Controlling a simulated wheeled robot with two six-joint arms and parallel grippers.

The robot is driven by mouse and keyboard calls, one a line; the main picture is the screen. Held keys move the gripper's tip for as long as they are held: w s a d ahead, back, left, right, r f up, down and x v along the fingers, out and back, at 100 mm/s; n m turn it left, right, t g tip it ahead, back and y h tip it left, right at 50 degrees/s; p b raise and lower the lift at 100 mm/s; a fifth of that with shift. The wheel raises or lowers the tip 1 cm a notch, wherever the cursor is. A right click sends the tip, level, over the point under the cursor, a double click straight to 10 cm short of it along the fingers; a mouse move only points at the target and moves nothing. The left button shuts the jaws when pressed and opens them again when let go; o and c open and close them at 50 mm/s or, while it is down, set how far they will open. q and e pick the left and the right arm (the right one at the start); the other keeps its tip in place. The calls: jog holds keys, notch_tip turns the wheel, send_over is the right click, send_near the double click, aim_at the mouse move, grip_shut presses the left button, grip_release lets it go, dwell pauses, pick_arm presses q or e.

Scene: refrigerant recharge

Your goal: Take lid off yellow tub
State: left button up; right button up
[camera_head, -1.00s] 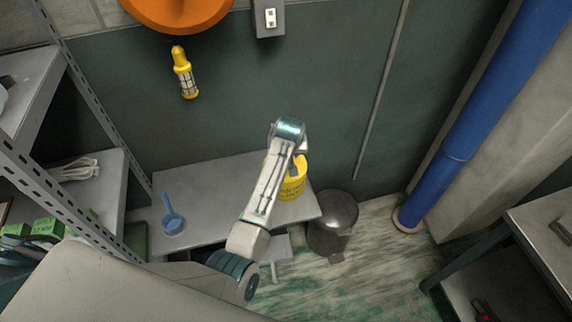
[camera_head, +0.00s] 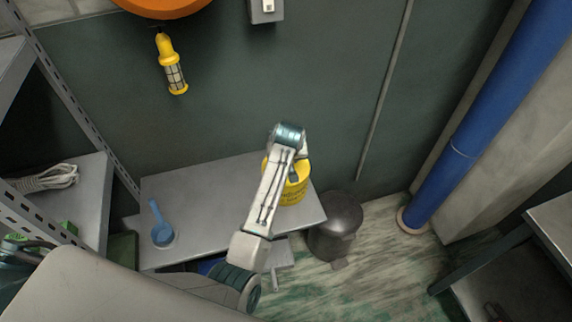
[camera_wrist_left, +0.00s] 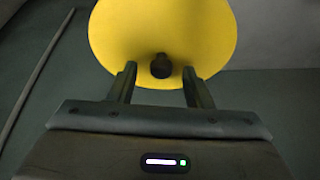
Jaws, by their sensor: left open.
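The yellow tub (camera_head: 293,194) with dark lettering stands on the right part of the grey bench, partly hidden behind my left arm. In the left wrist view its round yellow lid (camera_wrist_left: 160,25) fills the top middle, with a dark knob (camera_wrist_left: 160,66) near its lower edge. My left gripper (camera_wrist_left: 160,77) is open, one finger on each side of the knob in the picture. I cannot tell whether the fingers touch the lid. In the head view the left gripper is mostly hidden by the arm above the tub. My right gripper is not in view.
A blue scoop-like tool (camera_head: 161,232) lies on the left part of the bench (camera_head: 205,190). A dark bin (camera_head: 337,222) stands on the floor right of the bench. A metal shelf (camera_head: 95,190) stands at left, a blue pipe (camera_head: 465,135) at right.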

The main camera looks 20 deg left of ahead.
pick_arm(q)
jog(key=shift+s+r, duration=0.2)
jog(key=shift+s, duration=0.15)
jog(key=c, duration=0.6)
jog(key=shift+d, duration=0.1)
grip_shut()
